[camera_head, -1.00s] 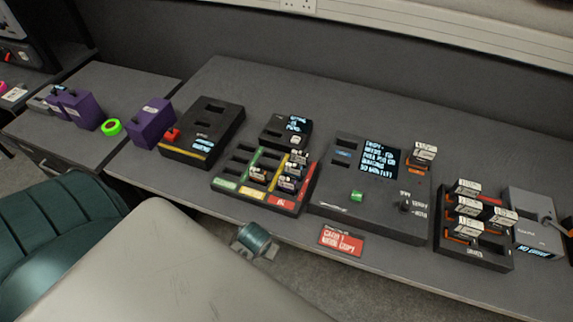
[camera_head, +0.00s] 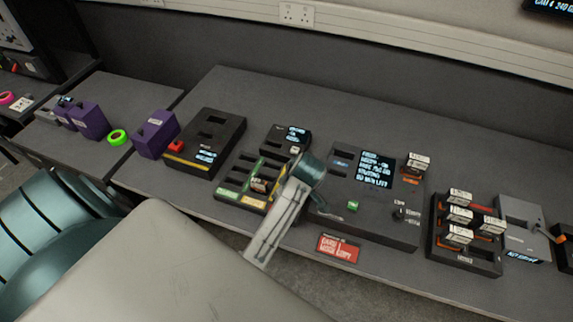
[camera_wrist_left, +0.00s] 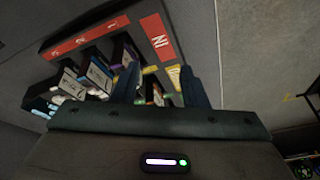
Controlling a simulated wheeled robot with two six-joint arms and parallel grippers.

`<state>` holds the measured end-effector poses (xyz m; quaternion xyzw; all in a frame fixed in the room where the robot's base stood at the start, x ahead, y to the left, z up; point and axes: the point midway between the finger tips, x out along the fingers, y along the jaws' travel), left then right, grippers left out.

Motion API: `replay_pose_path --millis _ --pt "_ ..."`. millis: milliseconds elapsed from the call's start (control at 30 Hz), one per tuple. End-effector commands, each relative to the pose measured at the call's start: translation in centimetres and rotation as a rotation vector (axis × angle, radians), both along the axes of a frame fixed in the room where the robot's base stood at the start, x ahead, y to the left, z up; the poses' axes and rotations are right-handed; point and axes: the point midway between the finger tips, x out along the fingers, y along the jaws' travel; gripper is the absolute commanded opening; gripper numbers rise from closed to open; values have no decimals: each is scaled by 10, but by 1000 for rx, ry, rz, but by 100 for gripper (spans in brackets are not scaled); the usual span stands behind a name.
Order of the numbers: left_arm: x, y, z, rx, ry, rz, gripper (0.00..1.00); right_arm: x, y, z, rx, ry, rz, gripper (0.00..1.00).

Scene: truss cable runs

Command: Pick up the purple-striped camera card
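The card tray (camera_head: 232,192) has green, yellow and red labelled rows and holds several small upright cards. My left arm covers its right part in the head view. In the left wrist view the tray's red edge (camera_wrist_left: 90,37) and several cards show close up. One dark card has a thin purple-looking mark (camera_wrist_left: 117,63), by the left finger; I cannot clearly read its stripe. My left gripper (camera_wrist_left: 158,80) has its fingers apart over the tray, with no card clearly held between them. Its fingertips are hidden in the head view. My right gripper is not in view.
Right of the tray stands a dark console (camera_head: 375,215) with a screen and a card on top. Further right is a black rack (camera_head: 467,260) of white-topped cards. A black box (camera_head: 203,140) and purple boxes (camera_head: 156,134) stand left.

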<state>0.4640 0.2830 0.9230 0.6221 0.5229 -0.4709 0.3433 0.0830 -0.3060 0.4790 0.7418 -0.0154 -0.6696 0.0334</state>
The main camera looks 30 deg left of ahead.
Motion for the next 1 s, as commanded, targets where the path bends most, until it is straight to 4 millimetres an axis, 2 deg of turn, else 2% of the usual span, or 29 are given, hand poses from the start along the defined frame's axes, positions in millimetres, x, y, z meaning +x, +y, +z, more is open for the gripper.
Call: replay_pose_path --millis 33,133,233,367,467,800,1000 --pt "16 -4 13 8 -15 89 40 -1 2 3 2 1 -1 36" --pt "35 -9 30 32 -37 257 40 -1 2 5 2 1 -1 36" --pt "48 -14 41 50 -53 374 40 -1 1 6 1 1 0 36" --pt "55 -15 46 65 -64 447 40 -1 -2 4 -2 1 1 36" --pt "55 -13 39 68 -66 457 40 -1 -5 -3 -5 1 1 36" --pt "51 3 -2 69 -66 455 40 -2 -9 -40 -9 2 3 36" --pt "49 10 -12 69 -65 453 40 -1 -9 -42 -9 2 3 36"
